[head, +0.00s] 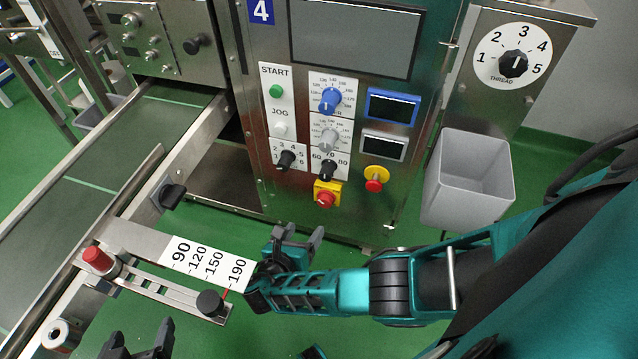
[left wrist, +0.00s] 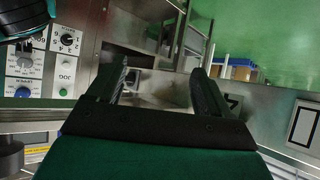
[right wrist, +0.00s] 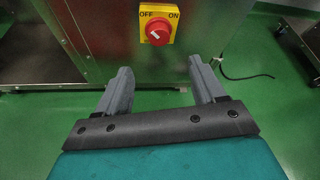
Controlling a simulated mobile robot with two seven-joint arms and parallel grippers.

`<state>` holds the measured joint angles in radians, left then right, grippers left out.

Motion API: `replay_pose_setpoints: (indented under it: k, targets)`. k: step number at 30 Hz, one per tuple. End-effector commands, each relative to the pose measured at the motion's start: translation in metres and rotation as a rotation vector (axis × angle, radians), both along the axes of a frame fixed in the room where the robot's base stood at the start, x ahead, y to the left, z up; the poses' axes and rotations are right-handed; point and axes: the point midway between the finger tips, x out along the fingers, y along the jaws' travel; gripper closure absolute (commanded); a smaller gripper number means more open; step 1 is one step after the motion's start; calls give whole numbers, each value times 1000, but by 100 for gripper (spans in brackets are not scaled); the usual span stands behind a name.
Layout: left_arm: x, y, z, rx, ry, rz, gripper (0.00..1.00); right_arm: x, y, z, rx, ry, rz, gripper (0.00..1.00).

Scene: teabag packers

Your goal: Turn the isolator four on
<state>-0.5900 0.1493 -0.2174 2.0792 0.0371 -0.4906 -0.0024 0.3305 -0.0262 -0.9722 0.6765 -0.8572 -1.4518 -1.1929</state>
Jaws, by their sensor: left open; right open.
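The isolator, a red rotary knob on a yellow plate (head: 326,194), sits low on the steel cabinet panel marked 4 (head: 262,12). In the right wrist view a red knob on a yellow plate (right wrist: 158,29) marked OFF and ON is at top centre; its small white mark slants up-left, on the OFF side. My right gripper (head: 293,240) is open and empty, below and left of the isolator, apart from it. Its fingers show in the right wrist view (right wrist: 160,85). My left gripper (head: 141,342) is open and empty at the bottom left; it also shows in the left wrist view (left wrist: 165,80).
A red-and-yellow emergency stop (head: 376,179) is right of the isolator, with knobs and a green button (head: 276,91) above. A grey bin (head: 470,180) hangs at the right. The conveyor (head: 90,190) and a scale plate marked 90 to 190 (head: 207,262) are at the left.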

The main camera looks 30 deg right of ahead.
Motion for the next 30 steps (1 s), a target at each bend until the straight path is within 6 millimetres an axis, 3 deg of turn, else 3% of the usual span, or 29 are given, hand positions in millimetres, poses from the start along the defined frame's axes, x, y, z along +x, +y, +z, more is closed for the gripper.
replay_pose_setpoints:
  k: [7,21,30]
  targets:
    - [1,-1,-4,-2,1,-2,20,7,-10,-6,-1,-1,0,31]
    - [5,-12,-26,-22,5,-20,20,54,-79,-42,-2,-2,-2,31]
    - [5,-15,-29,-27,10,-28,20,68,-98,-48,1,0,-1,31]
